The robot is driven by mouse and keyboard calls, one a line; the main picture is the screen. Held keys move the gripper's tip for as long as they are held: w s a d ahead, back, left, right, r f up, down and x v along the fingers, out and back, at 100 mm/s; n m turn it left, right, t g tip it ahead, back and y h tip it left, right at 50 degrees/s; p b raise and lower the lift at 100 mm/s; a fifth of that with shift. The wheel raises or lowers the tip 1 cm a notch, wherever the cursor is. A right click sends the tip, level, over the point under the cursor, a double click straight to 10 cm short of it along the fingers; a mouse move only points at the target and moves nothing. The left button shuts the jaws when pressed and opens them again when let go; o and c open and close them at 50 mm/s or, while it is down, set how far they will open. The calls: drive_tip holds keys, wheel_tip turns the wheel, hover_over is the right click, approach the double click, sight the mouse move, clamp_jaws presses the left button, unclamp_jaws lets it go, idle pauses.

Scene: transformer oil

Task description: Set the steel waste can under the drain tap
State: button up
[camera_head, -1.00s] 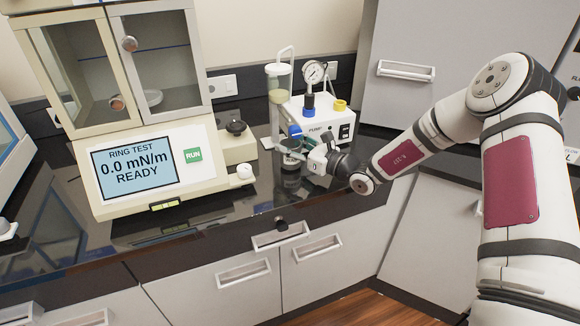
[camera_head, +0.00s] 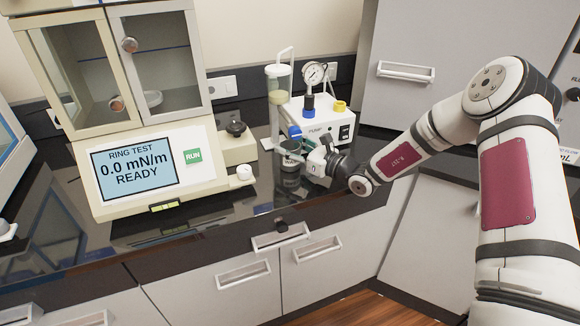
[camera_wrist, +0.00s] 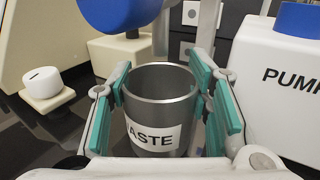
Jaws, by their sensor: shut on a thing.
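The steel waste can (camera_wrist: 160,85) is an open grey cylinder with a white label reading "WASTE" in part. My gripper (camera_wrist: 165,95) has its teal pads on both sides of the can and is shut on it. The can (camera_head: 290,158) stands upright in the head view, at or just above the counter; I cannot tell which. My gripper (camera_head: 303,158) reaches it from the right. A blue part (camera_head: 294,132), perhaps the drain tap's handle, is just above and behind the can. It shows large at the top of the wrist view (camera_wrist: 120,12). The tap's outlet is hidden.
The white pump box (camera_head: 325,127) with a gauge stands right behind the gripper. A clear cylinder (camera_head: 279,100) of yellowish liquid rises behind the can. The ring tester (camera_head: 150,165) with a screen is at left. Black counter (camera_head: 260,205) is clear in front.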

drive_tip(key=o, duration=1.3)
drive_tip(key=shift+o, duration=0.2)
drive_tip(key=v, duration=1.2)
drive_tip(key=shift+s, duration=0.1)
